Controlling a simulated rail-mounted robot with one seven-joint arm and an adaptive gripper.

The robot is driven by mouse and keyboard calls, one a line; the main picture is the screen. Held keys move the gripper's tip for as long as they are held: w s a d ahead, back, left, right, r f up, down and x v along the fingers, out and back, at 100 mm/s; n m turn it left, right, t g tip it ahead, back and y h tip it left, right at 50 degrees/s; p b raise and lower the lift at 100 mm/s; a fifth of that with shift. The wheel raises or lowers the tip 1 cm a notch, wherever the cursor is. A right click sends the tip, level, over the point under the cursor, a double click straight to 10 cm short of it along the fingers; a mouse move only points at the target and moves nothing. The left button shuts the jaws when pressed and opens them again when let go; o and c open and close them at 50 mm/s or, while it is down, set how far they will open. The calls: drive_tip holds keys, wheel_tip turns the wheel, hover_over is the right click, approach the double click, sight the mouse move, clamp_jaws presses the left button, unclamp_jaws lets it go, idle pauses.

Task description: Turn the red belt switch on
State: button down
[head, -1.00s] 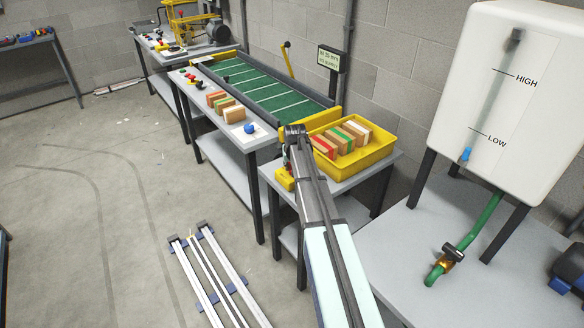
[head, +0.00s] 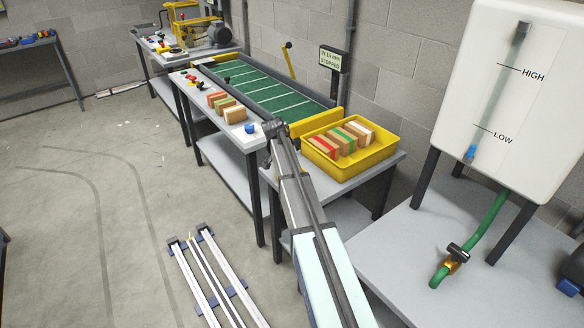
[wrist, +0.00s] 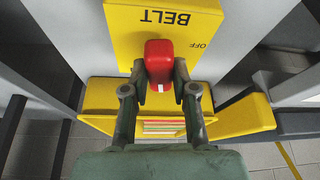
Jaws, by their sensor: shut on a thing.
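The red belt switch (wrist: 159,58) is a red knob with a white mark on its near end, in the wrist view. It sits on a yellow box (wrist: 125,30) lettered BELT and OFF, which appear upside down. The OFF label is to the upper right of the knob. My gripper (wrist: 159,72) is shut on the knob, one finger on each side. In the head view my arm hides the gripper and switch.
A yellow tray (head: 376,156) of coloured blocks stands right of my arm. A green conveyor belt (head: 262,92) lies behind, with a sign (head: 331,59) that appears to read STOPPED. Wooden blocks and a blue knob (head: 250,128) are on the bench at left.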

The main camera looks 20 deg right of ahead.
drive_tip(key=shift+m+g, duration=0.3)
drive_tip(key=shift+m, duration=0.5)
drive_tip(key=c, duration=0.9)
unclamp_jaws()
drive_tip(key=shift+r, duration=0.1)
drive_tip(key=v, duration=1.2)
drive_tip(key=shift+w, duration=0.1)
